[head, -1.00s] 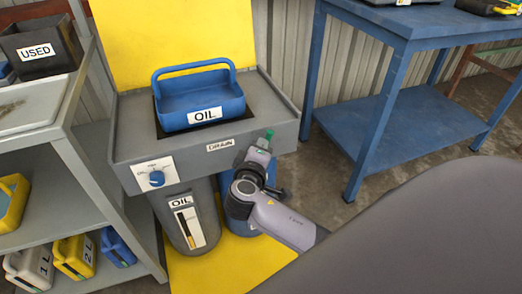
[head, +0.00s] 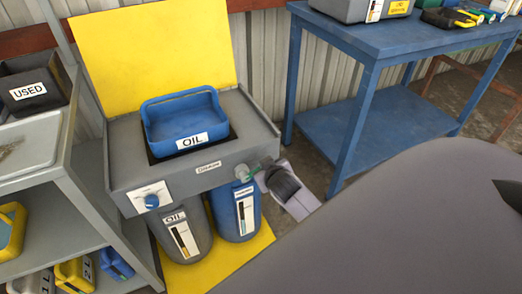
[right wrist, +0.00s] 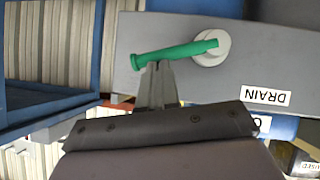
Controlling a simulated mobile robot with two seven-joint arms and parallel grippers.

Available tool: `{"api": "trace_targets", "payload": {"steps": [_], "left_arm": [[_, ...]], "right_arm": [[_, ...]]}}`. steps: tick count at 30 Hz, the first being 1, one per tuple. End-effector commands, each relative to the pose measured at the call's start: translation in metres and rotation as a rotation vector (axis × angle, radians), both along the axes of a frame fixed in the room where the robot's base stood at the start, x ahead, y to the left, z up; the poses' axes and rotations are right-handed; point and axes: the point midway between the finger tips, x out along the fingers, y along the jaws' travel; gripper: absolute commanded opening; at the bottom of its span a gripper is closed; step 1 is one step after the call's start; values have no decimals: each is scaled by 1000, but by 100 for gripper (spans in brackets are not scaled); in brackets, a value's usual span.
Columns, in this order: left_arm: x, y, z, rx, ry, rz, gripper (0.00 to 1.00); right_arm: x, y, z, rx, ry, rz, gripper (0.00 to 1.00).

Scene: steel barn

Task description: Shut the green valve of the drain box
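The grey drain box (head: 130,165) stands at the left centre in the head view, with a DRAIN label (head: 208,167) on its front. The green valve (head: 246,171) is at the right end of that front, partly hidden by my right gripper (head: 262,172). In the right wrist view the valve's green lever (right wrist: 175,52) runs roughly sideways from a pale round hub (right wrist: 211,47). There the fingers of my right gripper (right wrist: 157,66) are close together, their tips against or just beside the lever's lower edge. My left gripper is not in view.
A blue OIL tray (head: 185,122) sits on the box. A grey OIL drum (head: 182,232) and a blue drum (head: 240,212) stand below on a yellow mat. A grey shelf (head: 82,200) is at left; a blue workbench (head: 385,45) is at back right.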

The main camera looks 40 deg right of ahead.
Motion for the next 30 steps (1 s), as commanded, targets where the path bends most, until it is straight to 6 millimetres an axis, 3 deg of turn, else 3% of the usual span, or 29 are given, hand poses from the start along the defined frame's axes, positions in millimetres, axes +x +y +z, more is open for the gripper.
{"api": "trace_targets", "payload": {"steps": [8,30], "left_arm": [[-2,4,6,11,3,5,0],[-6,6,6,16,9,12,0]], "right_arm": [[-1,-8,-9,184,-46,2,0],[-3,-12,-21,175,-41,2,0]]}}
